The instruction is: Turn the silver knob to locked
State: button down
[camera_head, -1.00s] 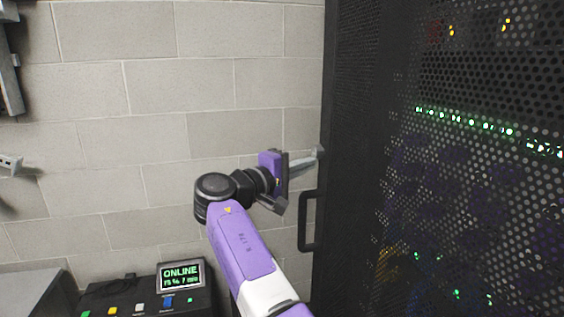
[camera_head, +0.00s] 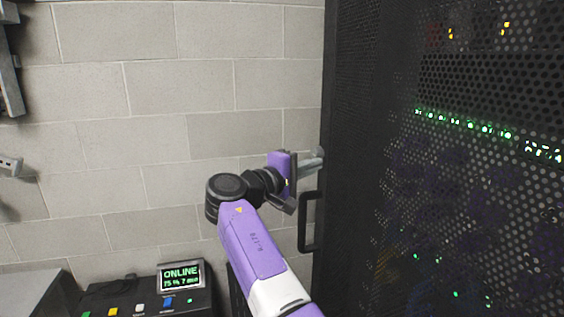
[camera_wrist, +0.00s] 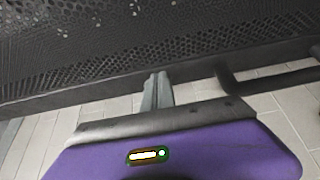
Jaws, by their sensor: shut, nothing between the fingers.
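I cannot make out a silver knob in either view. My gripper (camera_head: 316,158) is shut and empty, its grey fingers together beside the left edge of the black server rack (camera_head: 350,120). In the wrist view the fingers (camera_wrist: 160,80) point at the rack's dark edge (camera_wrist: 80,88). I cannot tell whether the fingertips touch it. The black rack handle (camera_head: 303,235) is just below the fingers in the head view. It lies to their right in the wrist view (camera_wrist: 270,82).
A grey block wall (camera_head: 180,90) stands behind my arm. A console (camera_head: 130,300) with coloured buttons and a small screen (camera_head: 181,275) reading "ONLINE" is at lower left. Grey fittings (camera_head: 10,165) show at the left edge. Lights glow behind the rack's mesh.

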jog(key=shift+s+r+p, duration=0.1)
jog(key=shift+r+p, duration=0.7)
jog(key=shift+p, duration=0.1)
jog(key=shift+r+p, duration=0.3)
jog(key=shift+r, duration=0.3)
jog(key=shift+p, duration=0.35)
jog(key=shift+s+r+p, duration=0.15)
jog(key=shift+s+p, duration=0.05)
jog(key=shift+p, duration=0.1)
jog(key=shift+s+a+b, duration=0.25)
jog(key=shift+a+b, duration=0.05)
jog(key=shift+a, duration=0.65)
jog(key=shift+s+a+b, duration=0.3)
jog(key=shift+a, duration=0.65)
jog(key=shift+s+a+b, duration=0.25)
jog(key=shift+a+b, duration=0.05)
jog(key=shift+a, duration=0.65)
jog(key=shift+w+d+f+b, duration=0.35)
jog(key=shift+d+f+b, duration=0.15)
jog(key=shift+d, duration=0.45)
jog(key=shift+w+d+f+b, duration=0.35)
jog(key=shift+d+f, duration=0.2)
jog(key=shift+d, duration=0.4)
jog(key=shift+w+d+f+b, duration=0.35)
jog(key=shift+d+f+b, duration=0.15)
jog(key=shift+d, duration=0.45)
